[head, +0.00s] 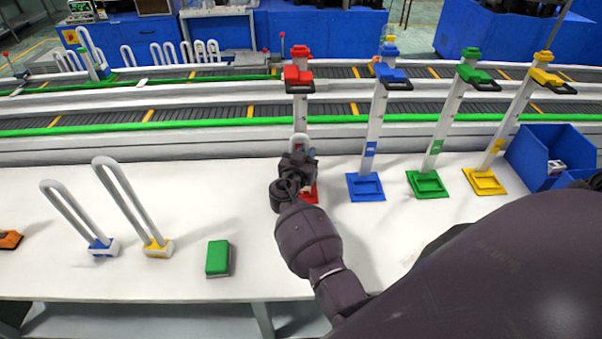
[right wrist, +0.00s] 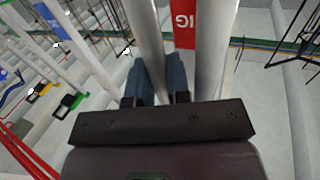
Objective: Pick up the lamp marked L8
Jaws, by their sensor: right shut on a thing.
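My right gripper (head: 298,158) is at the red stand (head: 299,105), in front of its lower post. It is shut on a pale glass lamp tube; a white loop of the lamp (head: 299,138) shows just above the gripper. In the right wrist view the fingers (right wrist: 158,82) sit on either side of one pale tube leg (right wrist: 147,35), with a second leg (right wrist: 214,45) to its right. The held lamp's base is hidden and I cannot read a mark L8. Two other U-shaped lamps, with a blue base (head: 103,247) and a yellow base (head: 158,248), stand on the table. My left gripper is not in view.
Blue (head: 366,187), green (head: 427,184) and yellow (head: 484,181) stands are to the right, with a blue bin (head: 532,160) beyond. A green block (head: 217,258) lies on the white table (head: 200,200). An orange item (head: 9,239) is at far left. Conveyors run behind.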

